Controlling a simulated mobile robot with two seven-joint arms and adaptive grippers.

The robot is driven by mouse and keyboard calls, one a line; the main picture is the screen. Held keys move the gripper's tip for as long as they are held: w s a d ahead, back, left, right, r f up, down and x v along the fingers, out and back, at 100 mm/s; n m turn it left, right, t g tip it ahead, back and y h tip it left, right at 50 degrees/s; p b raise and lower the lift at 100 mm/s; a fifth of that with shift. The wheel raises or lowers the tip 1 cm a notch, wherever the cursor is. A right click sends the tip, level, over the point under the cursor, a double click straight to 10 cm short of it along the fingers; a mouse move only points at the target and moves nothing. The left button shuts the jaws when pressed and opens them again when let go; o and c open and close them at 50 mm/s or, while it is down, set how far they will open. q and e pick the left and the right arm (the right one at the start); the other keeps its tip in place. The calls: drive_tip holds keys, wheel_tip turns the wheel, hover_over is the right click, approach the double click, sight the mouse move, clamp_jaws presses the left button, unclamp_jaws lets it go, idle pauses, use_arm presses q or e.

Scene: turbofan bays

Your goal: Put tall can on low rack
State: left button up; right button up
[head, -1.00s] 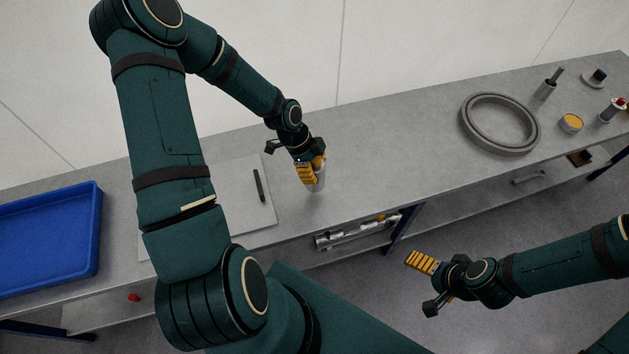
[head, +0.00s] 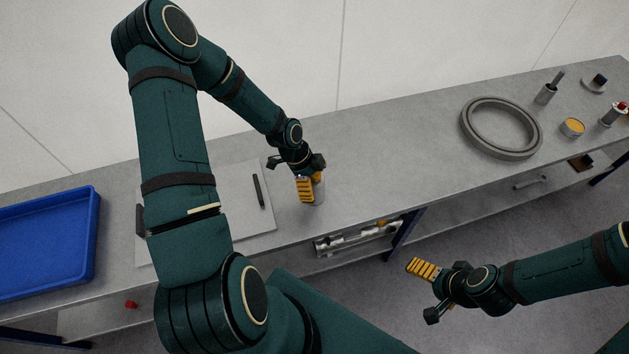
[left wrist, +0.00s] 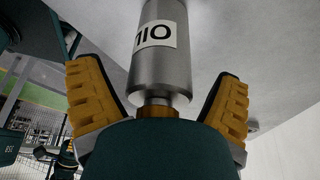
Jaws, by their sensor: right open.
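The tall can (head: 319,190) is a grey metal cylinder near the bench's front edge in the head view, partly hidden by my left gripper (head: 311,187). In the left wrist view the can (left wrist: 163,62) has a white OIL label, seen upside down, and a narrow neck with an orange-brown cap. The yellow fingers of my left gripper (left wrist: 160,90) are spread on either side of it, with visible gaps. My right gripper (head: 424,290) is open and empty, over the floor in front of the bench. I cannot tell which surface is the low rack; a lower shelf (head: 470,195) runs under the bench.
A blue tray (head: 45,240) lies at the left of the bench. A pale board with a dark bar (head: 259,190) lies left of the can. A large grey ring (head: 465,125) and several small containers are at the right. Metal parts (head: 358,239) lie below the bench top.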

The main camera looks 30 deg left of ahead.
use_arm(q)
drive_tip(key=shift+r, duration=0.1)
drive_tip(key=p+v, duration=0.4)
drive_tip(key=v, duration=0.8)
drive_tip(key=s+d+f+n, duration=0.2)
drive_tip(key=s+d+n, duration=0.1)
drive_tip(key=d+n, duration=0.2)
drive_tip(key=s+d+f+n, duration=0.3)
drive_tip(key=d+n, duration=0.3)
drive_tip(key=d, duration=0.3)
drive_tip(key=s+d+f+n, duration=0.2)
drive_tip(key=s+d+n, duration=0.1)
drive_tip(key=d+n, duration=0.2)
drive_tip(key=d, duration=0.2)
drive_tip(key=shift+d+f, duration=0.2)
drive_tip(key=shift+d, duration=0.2)
